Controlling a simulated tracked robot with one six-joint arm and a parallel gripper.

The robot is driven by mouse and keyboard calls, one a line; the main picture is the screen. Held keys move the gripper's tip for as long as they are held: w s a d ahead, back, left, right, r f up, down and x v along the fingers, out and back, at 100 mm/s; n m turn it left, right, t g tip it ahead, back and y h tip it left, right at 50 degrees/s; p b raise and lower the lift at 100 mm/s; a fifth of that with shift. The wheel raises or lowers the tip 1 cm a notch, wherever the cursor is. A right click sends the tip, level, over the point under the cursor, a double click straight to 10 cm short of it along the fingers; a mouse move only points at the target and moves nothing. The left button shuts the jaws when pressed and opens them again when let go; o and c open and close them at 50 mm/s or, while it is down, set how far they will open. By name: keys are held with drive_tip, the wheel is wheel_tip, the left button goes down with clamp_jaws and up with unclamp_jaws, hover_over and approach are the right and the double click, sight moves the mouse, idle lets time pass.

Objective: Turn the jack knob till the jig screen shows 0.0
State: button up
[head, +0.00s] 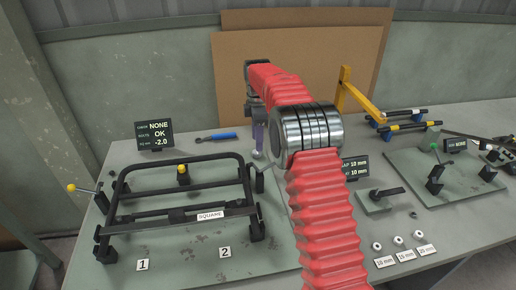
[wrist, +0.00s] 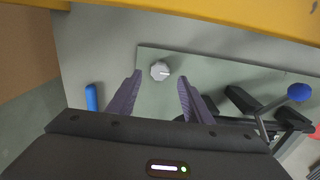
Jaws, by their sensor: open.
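The jig screen (head: 154,135) stands at the back left and its bottom line reads -2.0; above it read NONE and OK. The jack knob (wrist: 160,70) is a small pale round knob with a mark, on the green jig plate (wrist: 215,75). In the wrist view it shows between the purple fingertips of my gripper (wrist: 160,77), with gaps on both sides. My gripper is open and empty. In the head view my gripper (head: 258,128) points down at the right back of the jig. I cannot tell whether the fingertips are level with the knob.
A black frame (head: 180,212) marked SQUARE lies in the jig, with yellow-ball levers nearby. A blue-handled tool (head: 217,136) lies behind. In the wrist view a blue-ball lever (wrist: 300,92) stands at right. A second green plate (head: 455,180) is at right.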

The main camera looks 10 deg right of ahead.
sight(257, 154)
drive_tip(key=shift+f, duration=2.4)
drive_tip(key=shift+c, duration=0.5)
drive_tip(key=c, duration=0.9)
drive_tip(key=shift+d, duration=0.15)
drive_tip(key=shift+c, duration=0.4)
drive_tip(key=shift+m, duration=0.3)
